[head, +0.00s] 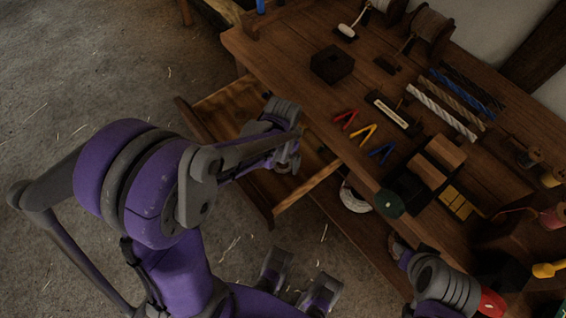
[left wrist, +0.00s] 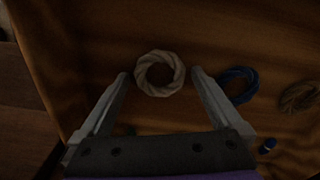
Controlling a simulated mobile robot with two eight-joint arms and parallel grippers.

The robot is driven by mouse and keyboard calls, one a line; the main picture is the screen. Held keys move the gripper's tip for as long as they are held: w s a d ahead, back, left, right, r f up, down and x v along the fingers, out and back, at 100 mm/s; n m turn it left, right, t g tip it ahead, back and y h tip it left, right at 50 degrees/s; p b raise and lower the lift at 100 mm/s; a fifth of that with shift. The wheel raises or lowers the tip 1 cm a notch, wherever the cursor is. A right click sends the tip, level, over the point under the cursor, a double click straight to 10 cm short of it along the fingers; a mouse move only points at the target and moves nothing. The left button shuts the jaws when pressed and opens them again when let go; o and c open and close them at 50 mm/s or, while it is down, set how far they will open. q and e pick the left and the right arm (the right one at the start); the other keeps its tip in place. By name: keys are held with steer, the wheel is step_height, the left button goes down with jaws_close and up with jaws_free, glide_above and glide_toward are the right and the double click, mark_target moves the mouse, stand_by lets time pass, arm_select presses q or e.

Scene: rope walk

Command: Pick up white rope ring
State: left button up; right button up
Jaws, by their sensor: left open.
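The white rope ring (left wrist: 178,84) lies on the wooden floor of the open drawer in the left wrist view, looking pale beige in the dim light. My left gripper (left wrist: 159,74) is open, with one fingertip to each side of the ring in the picture. I cannot tell how far above it the fingertips are. In the head view my left gripper (head: 289,157) is over the open drawer (head: 215,100), and the arm hides much of the drawer's inside. My right gripper (head: 399,247) shows only partly at the bench's front edge; its jaws are unclear.
A blue rope ring (left wrist: 240,86) lies right of the white one, with a brown ring (left wrist: 299,97) farther right and a small blue item (left wrist: 267,145) below. The workbench (head: 290,60) holds spools, rope lengths and coloured V-shaped pieces. A white coil (head: 355,198) sits below the bench top.

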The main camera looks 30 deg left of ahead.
arm_select(q)
steer(key=c, duration=1.1)
step_height(320, 180, up, 10)
steer(key=shift+r+p, duration=0.25)
steer(key=shift+p, duration=0.85)
